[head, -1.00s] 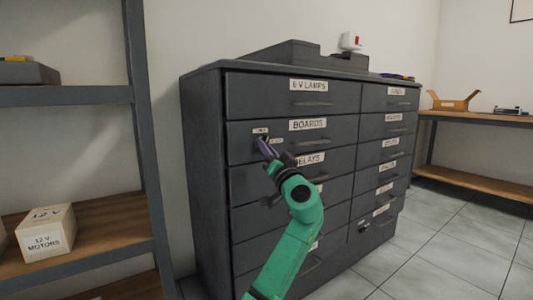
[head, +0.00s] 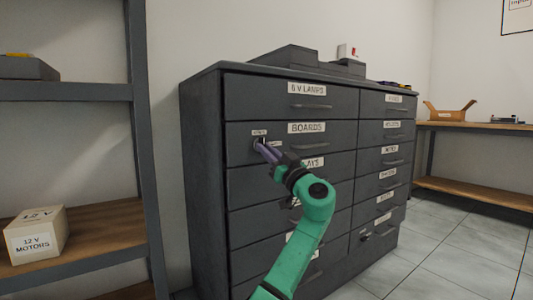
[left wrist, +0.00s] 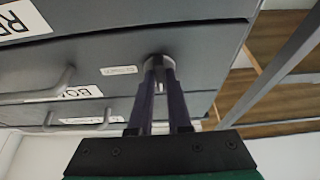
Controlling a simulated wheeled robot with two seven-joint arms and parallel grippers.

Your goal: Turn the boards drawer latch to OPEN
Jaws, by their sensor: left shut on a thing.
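The boards drawer (head: 340,134) is in the left column of a dark grey cabinet, under its BOARDS label (head: 307,128), and is closed. Its latch (left wrist: 159,62) is at the drawer's left end, between my left gripper's fingertips. My left gripper (head: 262,147) is shut on the latch; the wrist view shows both purple fingers (left wrist: 160,78) on it. The fingers hide much of the latch, so I cannot tell its exact angle. Two small plates, one above the latch (head: 259,133) and one right of it, are too small to read. My right gripper is not in view.
Other closed drawers surround it, such as 6 V LAMPS (head: 307,90) above. A shelf rack (head: 145,150) with a 12 V MOTORS box (head: 36,236) stands left. A wooden bench (head: 480,128) is at the right. The tiled floor (head: 430,245) at right is clear.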

